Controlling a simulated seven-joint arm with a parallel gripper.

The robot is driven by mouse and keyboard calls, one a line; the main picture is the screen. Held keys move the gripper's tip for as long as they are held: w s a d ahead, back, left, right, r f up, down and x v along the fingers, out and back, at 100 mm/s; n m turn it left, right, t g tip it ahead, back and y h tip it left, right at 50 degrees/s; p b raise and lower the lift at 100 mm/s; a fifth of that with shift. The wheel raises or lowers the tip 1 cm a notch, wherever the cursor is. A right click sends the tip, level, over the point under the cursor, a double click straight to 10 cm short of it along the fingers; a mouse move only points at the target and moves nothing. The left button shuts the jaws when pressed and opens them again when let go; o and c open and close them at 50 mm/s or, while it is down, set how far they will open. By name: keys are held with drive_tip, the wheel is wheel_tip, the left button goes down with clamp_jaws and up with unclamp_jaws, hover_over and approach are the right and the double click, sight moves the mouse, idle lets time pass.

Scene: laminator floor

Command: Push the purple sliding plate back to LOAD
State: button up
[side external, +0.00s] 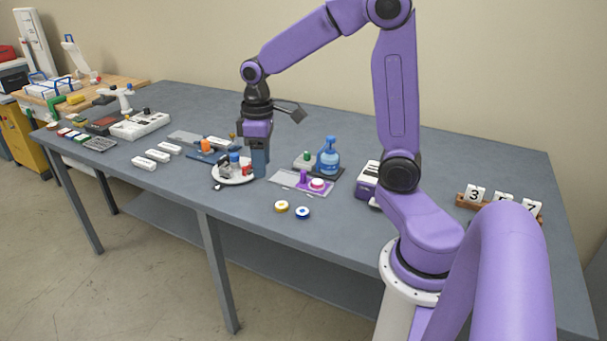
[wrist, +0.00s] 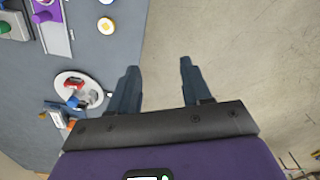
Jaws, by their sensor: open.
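The purple sliding plate (side external: 322,190) sits on a pale grey track (side external: 287,180) on the bench, at the track's right end in the side view. It carries an upright purple knob (side external: 303,176) and a round pink-and-white piece (side external: 317,183). In the wrist view the purple plate (wrist: 46,12) is at the top left, partly cut off, with the track (wrist: 57,38) below it. Any LOAD marking is too small to read. My gripper (side external: 260,172) is open and empty, pointing down left of the track. In the wrist view my gripper (wrist: 158,63) is well apart from the plate.
A white round dish (side external: 222,180) with small items stands near my gripper. A blue bottle (side external: 328,155) and a green-buttoned box (side external: 304,160) stand behind the track. Yellow (side external: 281,207) and blue (side external: 302,213) discs lie in front. The bench front beyond them is clear.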

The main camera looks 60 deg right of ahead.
drive_tip(key=w+d+f+m, duration=0.1)
drive_tip(key=w+d+m, duration=0.35)
drive_tip(key=d, duration=0.95)
drive_tip(key=m, duration=0.2)
approach(303, 173)
drive_tip(key=f, duration=1)
drive_tip(key=shift+w+d+f, duration=0.1)
drive_tip(key=shift+d+f, duration=0.25)
clamp_jaws()
